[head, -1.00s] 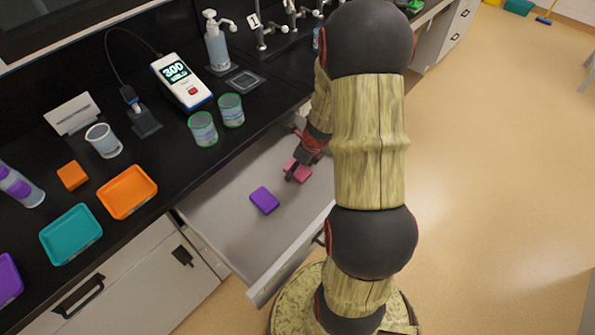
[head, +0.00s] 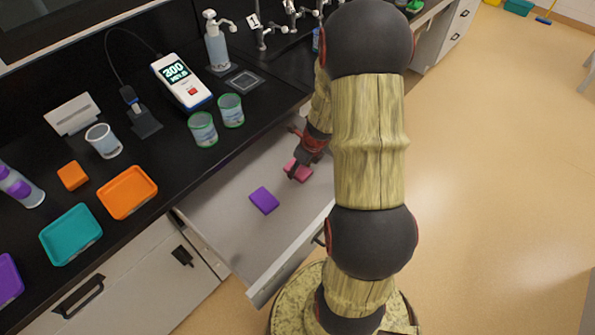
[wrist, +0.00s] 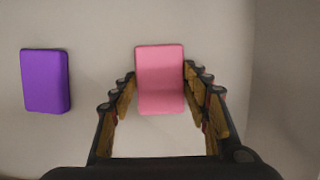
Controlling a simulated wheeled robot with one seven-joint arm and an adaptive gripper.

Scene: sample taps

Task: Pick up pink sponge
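The pink sponge (wrist: 160,80) lies flat on the floor of the open drawer (head: 228,219). In the head view the sponge (head: 303,172) is partly hidden by my gripper (head: 298,164). In the wrist view my gripper (wrist: 160,76) is open, with one finger on each side of the sponge's long edges. The fingertips look very close to the sponge; whether they touch it I cannot tell. The sponge's near end lies between the fingers.
A purple sponge (head: 264,200) lies in the drawer left of the pink one; it also shows in the wrist view (wrist: 45,81). The drawer walls and the black counter (head: 170,165) edge bound the space. Two green-rimmed beakers (head: 203,129) stand on the counter above the drawer.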

